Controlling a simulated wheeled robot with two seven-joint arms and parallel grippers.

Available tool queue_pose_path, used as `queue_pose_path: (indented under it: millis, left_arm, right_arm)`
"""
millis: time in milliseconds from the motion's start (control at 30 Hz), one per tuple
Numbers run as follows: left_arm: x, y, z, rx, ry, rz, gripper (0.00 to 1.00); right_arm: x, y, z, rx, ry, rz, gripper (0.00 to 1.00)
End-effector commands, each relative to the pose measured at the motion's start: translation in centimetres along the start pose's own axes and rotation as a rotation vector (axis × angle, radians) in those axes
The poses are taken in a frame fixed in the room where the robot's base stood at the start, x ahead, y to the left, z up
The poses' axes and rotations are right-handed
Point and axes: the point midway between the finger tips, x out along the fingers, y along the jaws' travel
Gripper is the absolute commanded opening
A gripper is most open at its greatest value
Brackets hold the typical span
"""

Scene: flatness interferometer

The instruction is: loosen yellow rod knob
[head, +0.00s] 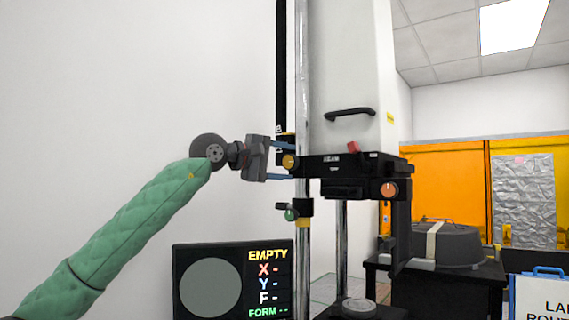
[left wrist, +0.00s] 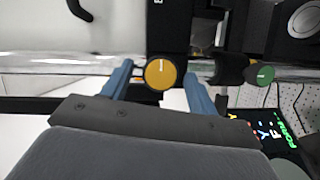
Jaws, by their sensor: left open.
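The yellow rod knob (head: 290,161) sits on a black clamp at the left side of the chrome rod (head: 302,242). In the left wrist view the yellow knob (left wrist: 160,73) shows face-on with a white line mark. My left gripper (head: 282,162) has its blue fingers pointing right at the knob's height. In the left wrist view the open fingers (left wrist: 158,85) stand on either side of the knob, with a gap visible on each side. My right gripper is not seen.
A green knob (head: 291,215) on a lower clamp is close below. An orange knob (head: 389,190) and a red part (head: 353,147) are on the black carriage (head: 330,166). A display screen (head: 233,285) stands below my left arm. White wall fills the left.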

Motion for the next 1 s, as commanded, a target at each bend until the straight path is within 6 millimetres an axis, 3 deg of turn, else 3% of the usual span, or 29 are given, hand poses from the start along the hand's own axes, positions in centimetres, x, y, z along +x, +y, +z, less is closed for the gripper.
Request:
queue_pose_path:
  millis: [500,1000]
  left_arm:
    - [-6.8,-0.1,-0.1,0.001,0.001,0.001,0.59]
    - [-7.5,-0.1,0.0,0.000,0.000,0.000,0.59]
  right_arm:
    - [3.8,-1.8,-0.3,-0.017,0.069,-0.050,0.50]
    - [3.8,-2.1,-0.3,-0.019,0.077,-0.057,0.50]
